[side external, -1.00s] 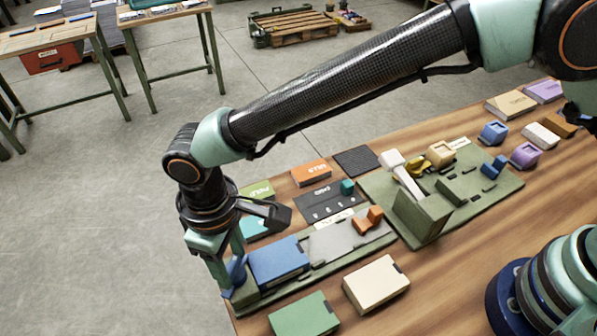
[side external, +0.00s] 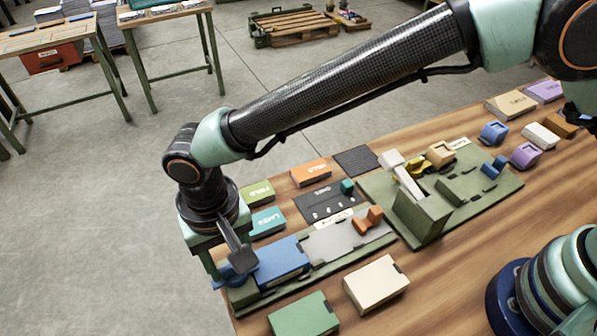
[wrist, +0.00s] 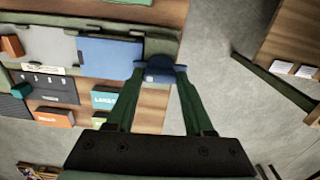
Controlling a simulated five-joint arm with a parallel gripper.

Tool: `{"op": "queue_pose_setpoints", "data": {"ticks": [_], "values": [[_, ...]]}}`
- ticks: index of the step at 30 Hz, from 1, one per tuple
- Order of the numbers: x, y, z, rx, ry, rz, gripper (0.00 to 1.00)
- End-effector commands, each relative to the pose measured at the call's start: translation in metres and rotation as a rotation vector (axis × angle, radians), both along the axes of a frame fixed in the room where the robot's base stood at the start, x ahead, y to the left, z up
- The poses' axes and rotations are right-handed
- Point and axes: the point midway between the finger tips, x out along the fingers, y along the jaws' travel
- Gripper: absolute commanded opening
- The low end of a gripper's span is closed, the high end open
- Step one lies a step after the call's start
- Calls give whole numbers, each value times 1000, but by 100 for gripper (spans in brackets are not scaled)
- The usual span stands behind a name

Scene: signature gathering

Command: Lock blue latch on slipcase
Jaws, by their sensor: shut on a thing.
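The blue slipcase (side external: 283,258) lies on a long green fixture (side external: 262,301) at the table's near left; it also shows in the wrist view (wrist: 108,52). The blue latch (side external: 241,264) is at the slipcase's left end. In the wrist view the latch (wrist: 160,73) sits between my fingertips, beside the slipcase's end. My gripper (wrist: 161,70) points down and is shut on the latch. In the side view one finger and the wrist partly cover the latch, so I cannot tell whether it is fully seated.
A grey plate (side external: 333,238) and an orange latch-like piece (side external: 368,219) lie right of the slipcase. A green block (side external: 304,315) and a cream block (side external: 376,284) lie in front. Teal (side external: 267,222) and orange (side external: 311,172) labelled blocks lie behind. Open floor is left of the table.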

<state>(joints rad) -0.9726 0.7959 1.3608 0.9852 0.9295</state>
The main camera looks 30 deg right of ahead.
Motion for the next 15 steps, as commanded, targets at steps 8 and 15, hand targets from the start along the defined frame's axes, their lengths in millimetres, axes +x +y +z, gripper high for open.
{"op": "queue_pose_setpoints", "data": {"ticks": [8, 15], "values": [[1, 0, 2, 2, -1, -56, 0], [1, 0, 2, 2, -1, -62, 0]]}}
